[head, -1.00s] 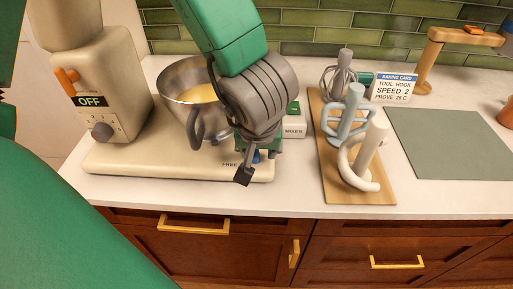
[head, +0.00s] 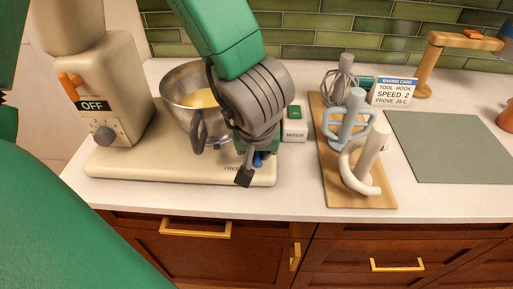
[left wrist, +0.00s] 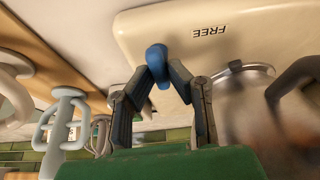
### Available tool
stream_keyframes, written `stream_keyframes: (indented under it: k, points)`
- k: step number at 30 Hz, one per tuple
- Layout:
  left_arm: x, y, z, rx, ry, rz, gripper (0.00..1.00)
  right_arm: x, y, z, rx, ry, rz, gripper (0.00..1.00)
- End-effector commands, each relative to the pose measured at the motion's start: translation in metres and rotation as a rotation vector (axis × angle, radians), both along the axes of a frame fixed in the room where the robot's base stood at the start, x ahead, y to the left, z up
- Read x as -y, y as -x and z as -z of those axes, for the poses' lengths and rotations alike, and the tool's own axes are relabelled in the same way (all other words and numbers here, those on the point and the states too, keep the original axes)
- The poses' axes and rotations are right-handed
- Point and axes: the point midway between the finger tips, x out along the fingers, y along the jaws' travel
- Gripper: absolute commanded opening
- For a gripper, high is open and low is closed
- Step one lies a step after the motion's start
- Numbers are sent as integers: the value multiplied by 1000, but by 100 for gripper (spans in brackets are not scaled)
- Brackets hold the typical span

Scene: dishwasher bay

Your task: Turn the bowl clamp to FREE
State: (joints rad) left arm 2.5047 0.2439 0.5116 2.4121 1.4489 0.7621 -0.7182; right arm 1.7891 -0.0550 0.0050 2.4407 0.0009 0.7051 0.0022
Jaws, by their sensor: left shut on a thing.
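The bowl clamp's blue lever (head: 259,159) is on the front right of the cream mixer base (head: 130,165), mostly hidden by my left arm. In the left wrist view, its rounded blue knob (left wrist: 157,60) sits between the fingertips. My left gripper (head: 250,168) is shut on the lever; its two fingers also show in the left wrist view (left wrist: 161,78). The word FREE (left wrist: 209,31) is printed on the base beside the lever and appears upside down there. The steel bowl (head: 178,83) with yellow contents stands on the base. My right gripper is not in view.
The mixer head's panel reads OFF (head: 92,105). A small box (head: 294,128) stands right of the base. A wooden board (head: 345,195) holds a whisk, a pale blue beater and a white hook.

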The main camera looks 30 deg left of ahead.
Motion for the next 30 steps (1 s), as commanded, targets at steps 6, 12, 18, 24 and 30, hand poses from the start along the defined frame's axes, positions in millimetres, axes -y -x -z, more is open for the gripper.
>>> stream_keyframes:
  k: [6,12,18,24,30]
  points:
    - [-1,2,-3,-11,-9,-121,0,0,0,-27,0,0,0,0]
    - [0,2,-5,-13,-6,-294,0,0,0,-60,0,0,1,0]
    - [1,1,-5,-14,-5,-486,0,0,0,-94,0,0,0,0]
    - [1,0,-4,-13,-3,-678,0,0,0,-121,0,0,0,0]
    - [2,-1,-1,-14,-1,-870,0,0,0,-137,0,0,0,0]
